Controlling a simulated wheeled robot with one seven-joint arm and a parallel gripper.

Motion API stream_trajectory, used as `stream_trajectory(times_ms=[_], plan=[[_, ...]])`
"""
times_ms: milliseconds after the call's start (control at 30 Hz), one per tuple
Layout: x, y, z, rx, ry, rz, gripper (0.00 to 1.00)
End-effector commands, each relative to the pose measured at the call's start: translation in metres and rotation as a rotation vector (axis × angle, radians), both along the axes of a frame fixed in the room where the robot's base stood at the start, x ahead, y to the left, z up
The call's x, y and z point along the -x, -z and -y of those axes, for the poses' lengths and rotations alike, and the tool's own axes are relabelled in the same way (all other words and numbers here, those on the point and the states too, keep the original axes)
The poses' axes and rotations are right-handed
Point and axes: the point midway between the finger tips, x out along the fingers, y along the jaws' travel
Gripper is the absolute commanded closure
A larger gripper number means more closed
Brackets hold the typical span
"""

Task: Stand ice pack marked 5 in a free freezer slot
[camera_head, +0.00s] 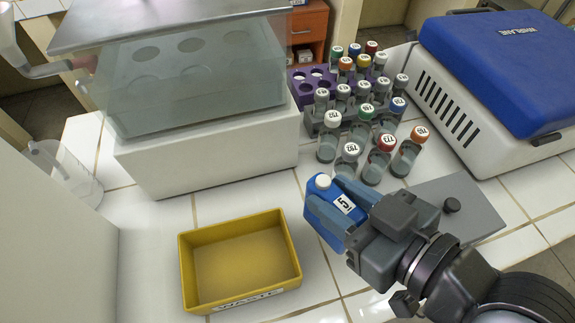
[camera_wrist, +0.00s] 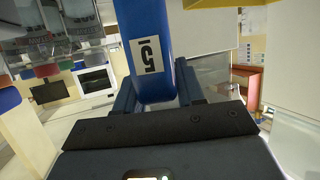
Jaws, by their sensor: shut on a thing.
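The blue ice pack marked 5 (camera_head: 321,231) has a white cap and a white label with a black 5. My gripper (camera_head: 347,204) is shut on it, with one finger on each side. In the head view the pack is over the counter, just right of the yellow bin. In the wrist view the ice pack (camera_wrist: 150,50) rises between the fingers (camera_wrist: 158,95) with its label facing the camera. I cannot tell whether its base touches the counter. No freezer slot can be made out for certain in either view.
A yellow waste bin (camera_head: 189,270) stands left of the pack. Several capped bottles (camera_head: 372,168) and a purple rack (camera_head: 299,98) stand behind it. A glass-sided bath (camera_head: 215,150) is at the back left. A blue-lidded machine (camera_head: 470,120) and a grey plate (camera_head: 470,196) are at right.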

Motion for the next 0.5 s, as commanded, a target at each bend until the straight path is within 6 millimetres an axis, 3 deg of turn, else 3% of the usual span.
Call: stream_trajectory(times_ms=[300,500], plan=[[-0.06,-0.005,-0.048,-0.001,-0.002,0.004,1.0],[-0.081,-0.003,-0.065,-0.001,-0.001,0.002,1.0]])
